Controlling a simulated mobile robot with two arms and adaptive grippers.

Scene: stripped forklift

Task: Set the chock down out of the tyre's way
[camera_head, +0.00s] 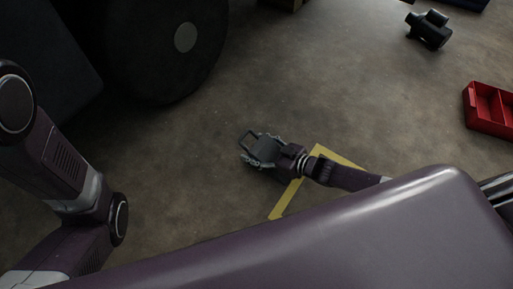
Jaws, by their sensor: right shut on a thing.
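The tyre (165,50) is large and black with a grey hub, standing on the floor at the upper left. My right gripper (262,150) is low over the floor near the middle of the view, below and to the right of the tyre with a clear gap. It is shut on a dark grey chock (263,149), partly covered by the fingers. I cannot tell whether the chock touches the floor. My left arm shows at the left edge, but its gripper is out of view.
A yellow line marking (281,203) forms a corner on the floor beside my right gripper. A red divided tray (488,108) lies at the right edge. A black object (428,30) lies at the upper right. The floor between is bare.

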